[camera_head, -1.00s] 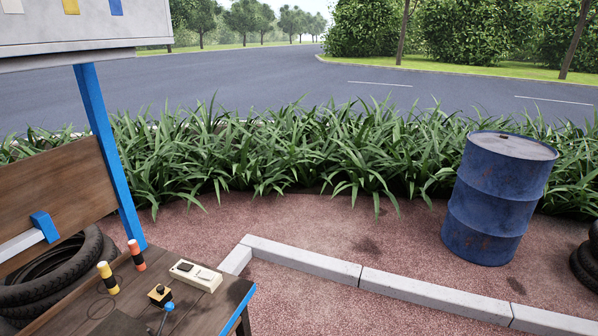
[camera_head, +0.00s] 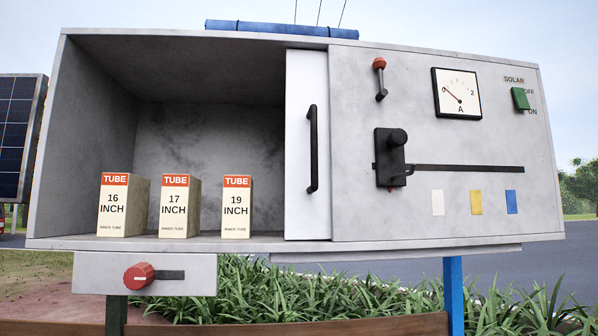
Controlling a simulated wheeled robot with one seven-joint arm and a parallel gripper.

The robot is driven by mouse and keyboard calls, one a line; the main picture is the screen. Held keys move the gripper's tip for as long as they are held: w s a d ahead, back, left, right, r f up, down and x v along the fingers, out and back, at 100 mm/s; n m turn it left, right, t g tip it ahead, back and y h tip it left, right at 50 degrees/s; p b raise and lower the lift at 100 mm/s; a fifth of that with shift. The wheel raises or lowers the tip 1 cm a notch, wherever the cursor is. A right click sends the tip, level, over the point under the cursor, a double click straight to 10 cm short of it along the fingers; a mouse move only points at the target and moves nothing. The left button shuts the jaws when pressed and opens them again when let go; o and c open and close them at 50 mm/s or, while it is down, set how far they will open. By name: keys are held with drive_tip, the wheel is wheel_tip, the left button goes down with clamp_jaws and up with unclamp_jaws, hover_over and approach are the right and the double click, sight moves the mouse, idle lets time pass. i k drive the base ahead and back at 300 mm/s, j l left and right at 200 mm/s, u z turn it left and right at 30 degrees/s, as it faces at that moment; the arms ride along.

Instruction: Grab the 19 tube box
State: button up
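The 19 inch tube box (camera_head: 237,208) is a small cream box with an orange top band, standing upright in the open cabinet (camera_head: 190,241). It is the rightmost of three alike boxes on the cabinet floor, with a gap to its left neighbour. The 17 inch box (camera_head: 174,208) is in the middle and the 16 inch box (camera_head: 116,208) is at the left. All their labels face me. My gripper does not show in this view.
A white sliding door (camera_head: 306,210) with a black handle (camera_head: 312,150) stands right of the 19 inch box. The panel holds a red-knobbed lever (camera_head: 380,80), a gauge (camera_head: 458,93), a green switch (camera_head: 521,99) and a black slider (camera_head: 392,158). A red knob (camera_head: 139,276) sits below.

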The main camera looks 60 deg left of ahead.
sight(238, 191)
drive_tip(key=u, duration=1.5)
